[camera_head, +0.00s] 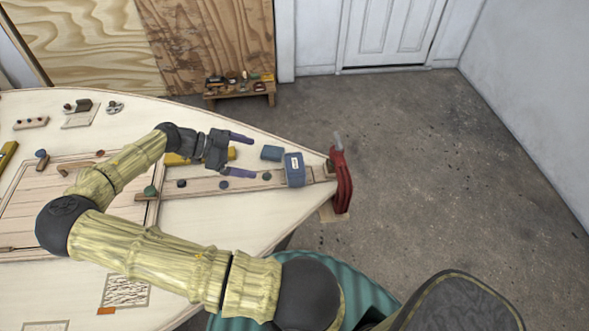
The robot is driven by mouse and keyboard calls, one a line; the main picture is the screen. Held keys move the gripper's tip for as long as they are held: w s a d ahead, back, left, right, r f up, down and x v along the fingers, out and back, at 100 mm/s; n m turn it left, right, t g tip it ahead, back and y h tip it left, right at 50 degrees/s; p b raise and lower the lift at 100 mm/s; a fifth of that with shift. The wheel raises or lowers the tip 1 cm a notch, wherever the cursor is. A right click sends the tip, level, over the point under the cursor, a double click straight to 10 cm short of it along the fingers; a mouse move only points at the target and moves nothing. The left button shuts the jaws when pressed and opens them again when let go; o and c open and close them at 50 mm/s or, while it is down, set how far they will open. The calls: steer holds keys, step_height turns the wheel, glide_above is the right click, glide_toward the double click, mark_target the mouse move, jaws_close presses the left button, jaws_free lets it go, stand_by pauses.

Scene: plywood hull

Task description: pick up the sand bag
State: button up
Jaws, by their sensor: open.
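A blue, box-shaped item with a white label (294,176) stands on the plank near the pointed right end of the plywood hull. A smaller, flatter blue item (271,153) lies just to its left. I cannot tell for sure which of the two is the sand bag. My gripper (250,156) is open and empty. Its two purple fingers point right, toward the blue items, and stop a little short of the smaller one in the picture. Its height above the hull is hard to tell.
A red upright piece (341,181) stands at the hull's tip. Small dark, blue and green knobs sit along the plank (208,187). A yellow item (176,159) lies behind my gripper. A low wooden bench (240,92) with small items stands beyond. The concrete floor at right is clear.

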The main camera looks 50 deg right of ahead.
mark_target(300, 168)
steer(key=p+x, duration=0.2)
steer(key=x, duration=1)
steer(key=shift+a, duration=0.1)
steer(key=p+x, duration=0.1)
steer(key=x, duration=0.1)
steer(key=p+x, duration=0.1)
steer(key=x, duration=0.1)
steer(key=shift+s+d+r, duration=0.15)
steer(key=shift+s+d, duration=0.35)
steer(key=shift+d, duration=0.05)
steer(key=c, duration=1.2)
